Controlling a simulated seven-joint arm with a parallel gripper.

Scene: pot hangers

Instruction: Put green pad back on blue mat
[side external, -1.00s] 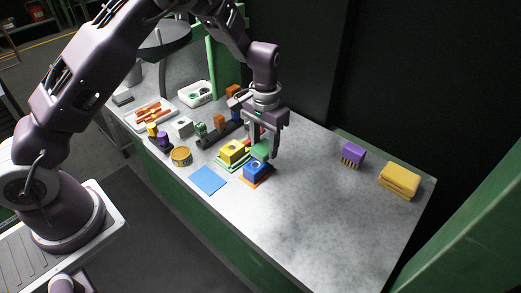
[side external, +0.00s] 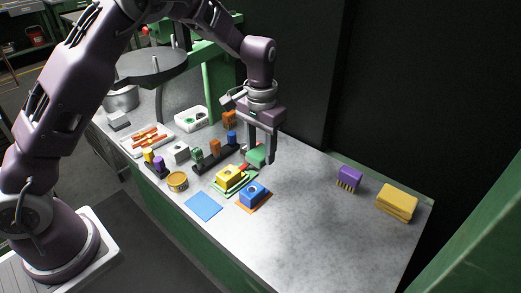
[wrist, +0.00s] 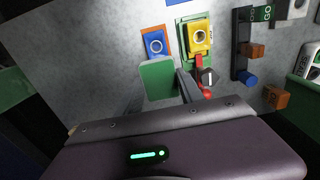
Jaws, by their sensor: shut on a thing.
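My gripper (side external: 261,154) is shut on the green pad (side external: 256,156), which appears to be held above the table behind the blue block. In the wrist view the green pad (wrist: 158,80) shows as a flat green rectangle at the fingers, partly covering the orange plate's near end. The blue mat (side external: 203,206) is a flat, bare square near the table's front edge, left of and nearer than my gripper. Only a sliver of the blue mat (wrist: 172,2) shows at the wrist view's top edge.
A blue block on an orange plate (side external: 266,205) and a yellow block (side external: 229,176) on a green plate stand between my gripper and the mat.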

